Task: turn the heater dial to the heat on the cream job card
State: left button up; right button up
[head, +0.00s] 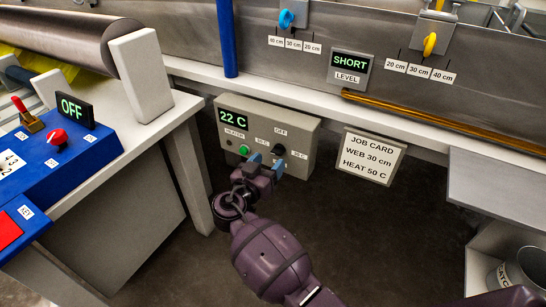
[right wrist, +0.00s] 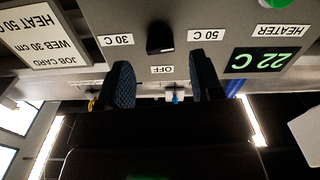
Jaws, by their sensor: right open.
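The grey heater box (head: 298,140) has a green 22 C display (head: 233,117), a green button (head: 244,150) and 50 C, OFF and 30 C labels. Its black dial (head: 278,150) shows between the labels, partly hidden by my gripper. In the upside-down right wrist view, the dial (right wrist: 160,38) lies in line with OFF (right wrist: 162,69); its exact pointing is hard to tell. My right gripper (head: 265,168) is open, its fingers apart in front of the dial, not visibly touching it. The cream job card (head: 369,157) reads WEB 30 cm, HEAT 50 C. My left gripper is out of view.
A blue panel (head: 62,165) with a red knob and OFF display stands on the white bench at left. Above the heater are a blue post (head: 227,40), a SHORT level display (head: 350,68) and a brown rod (head: 440,122). A bucket (head: 520,268) stands at lower right.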

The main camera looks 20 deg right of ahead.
aim_at(275, 154)
jog(key=shift+x, duration=1.65)
jog(key=shift+c, duration=0.2)
jog(key=c, duration=0.9)
jog(key=shift+f+m+b, duration=0.45)
jog(key=shift+m+b, duration=0.05)
jog(key=shift+b, duration=0.35)
jog(key=shift+r+m, duration=0.3)
jog(key=shift+r, duration=0.1)
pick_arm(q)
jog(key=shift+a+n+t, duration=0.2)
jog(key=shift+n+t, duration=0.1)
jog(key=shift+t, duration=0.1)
pick_arm(e)
jog(key=o, duration=0.9)
jog(key=shift+o, duration=0.2)
